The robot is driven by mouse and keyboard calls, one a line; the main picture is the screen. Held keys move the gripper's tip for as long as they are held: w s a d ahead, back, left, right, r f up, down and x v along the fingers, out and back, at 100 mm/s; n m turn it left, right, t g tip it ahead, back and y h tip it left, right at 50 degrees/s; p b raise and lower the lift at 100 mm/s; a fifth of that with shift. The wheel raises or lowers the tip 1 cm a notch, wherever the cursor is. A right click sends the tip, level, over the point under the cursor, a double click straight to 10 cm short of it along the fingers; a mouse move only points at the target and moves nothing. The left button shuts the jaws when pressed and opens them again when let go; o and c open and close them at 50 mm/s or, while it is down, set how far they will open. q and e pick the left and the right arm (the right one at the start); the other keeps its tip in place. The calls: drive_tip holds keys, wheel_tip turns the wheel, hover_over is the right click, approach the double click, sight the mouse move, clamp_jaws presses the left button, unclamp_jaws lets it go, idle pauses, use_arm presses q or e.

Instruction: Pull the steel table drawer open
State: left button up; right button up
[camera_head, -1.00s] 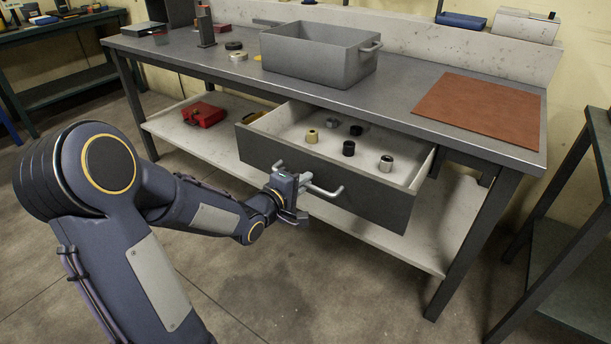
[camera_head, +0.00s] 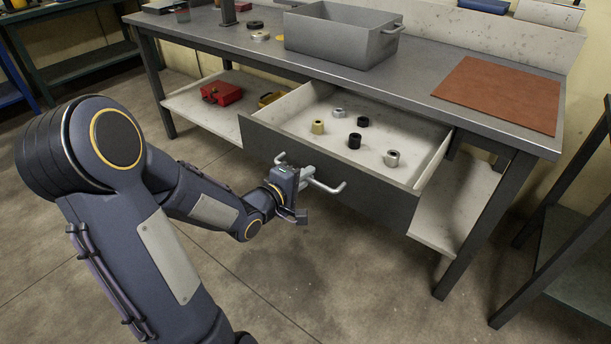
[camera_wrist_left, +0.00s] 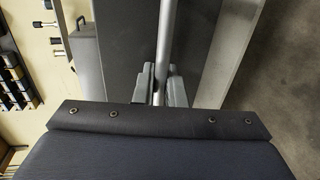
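The steel table drawer (camera_head: 377,204) is pulled well out from under the table, with its pale inside in view. A light metal bar handle (camera_head: 329,187) is on its dark front. The drawer holds a brass-coloured piece (camera_head: 318,127), black pieces (camera_head: 354,140) and silver pieces (camera_head: 392,158). My right gripper is not in view.
The steel table (camera_head: 417,91) carries a grey bin (camera_head: 335,38) and a brown mat (camera_head: 500,94). A red case (camera_head: 221,93) lies on the lower shelf (camera_head: 187,102). Another dark stand (camera_head: 580,250) is at the right. The floor in front of the drawer is clear.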

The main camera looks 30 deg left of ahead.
use_arm(q)
drive_tip(key=o, duration=0.3)
drive_tip(key=shift+s, duration=0.1)
drive_tip(key=p+v, duration=0.2)
drive_tip(key=v, duration=0.5)
drive_tip(key=shift+s, duration=0.3)
drive_tip(key=shift+a+r, duration=0.1)
